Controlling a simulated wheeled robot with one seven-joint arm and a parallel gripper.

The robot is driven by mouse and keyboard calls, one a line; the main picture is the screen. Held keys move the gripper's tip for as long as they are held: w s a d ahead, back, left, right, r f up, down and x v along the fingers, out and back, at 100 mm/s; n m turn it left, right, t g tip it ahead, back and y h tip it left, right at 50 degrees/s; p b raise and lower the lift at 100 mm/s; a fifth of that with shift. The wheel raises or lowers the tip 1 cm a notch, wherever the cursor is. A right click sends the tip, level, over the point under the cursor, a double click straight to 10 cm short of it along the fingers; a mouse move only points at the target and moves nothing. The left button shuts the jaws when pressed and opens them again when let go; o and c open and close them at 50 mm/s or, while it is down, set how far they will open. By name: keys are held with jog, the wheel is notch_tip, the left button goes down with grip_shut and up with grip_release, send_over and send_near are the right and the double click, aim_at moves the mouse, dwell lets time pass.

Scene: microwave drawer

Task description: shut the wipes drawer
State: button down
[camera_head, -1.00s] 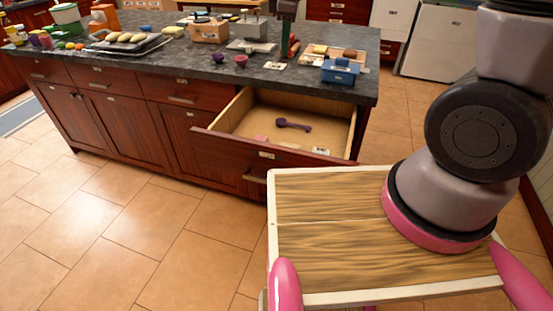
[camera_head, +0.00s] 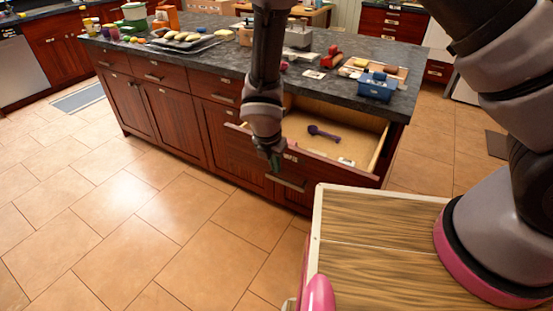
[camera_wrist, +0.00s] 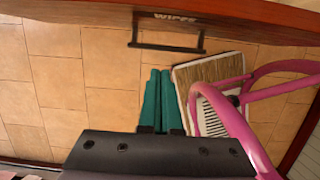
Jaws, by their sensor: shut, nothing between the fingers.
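The wipes drawer stands open from the island, its dark red front (camera_head: 335,170) pulled out and its wooden inside showing. In the wrist view, the top edge of the drawer front (camera_wrist: 235,12) crosses the top, with a "WIPES" label (camera_wrist: 175,17) and a dark bar handle (camera_wrist: 167,47). The handle also shows in the head view (camera_head: 289,184). My gripper (camera_head: 276,166) points down just outside the drawer front, near the label. Its teal fingers (camera_wrist: 160,78) are together and empty. I cannot tell whether they touch the front.
A purple scoop (camera_head: 323,132) and a small white item (camera_head: 346,161) lie in the drawer. A blue container (camera_head: 377,86) and other goods stand on the dark counter (camera_head: 225,62). My own wooden-topped base is close at the right.

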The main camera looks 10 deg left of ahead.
aim_at(284, 167)
jog(key=w+f, duration=0.1)
jog(key=w+d+f, duration=0.1)
jog(key=f, duration=0.1)
jog(key=w+f, duration=0.2)
jog(key=shift+d+f, duration=0.15)
jog(key=shift+d, duration=0.1)
jog(key=shift+w+d, duration=0.15)
jog(key=shift+w, duration=0.4)
jog(key=w+d, duration=0.3)
jog(key=w, duration=0.6)
jog(key=w+d, duration=0.4)
jog(key=w, duration=0.5)
jog(key=w+d, duration=0.3)
jog(key=w, duration=0.7)
jog(key=shift+d, duration=0.15)
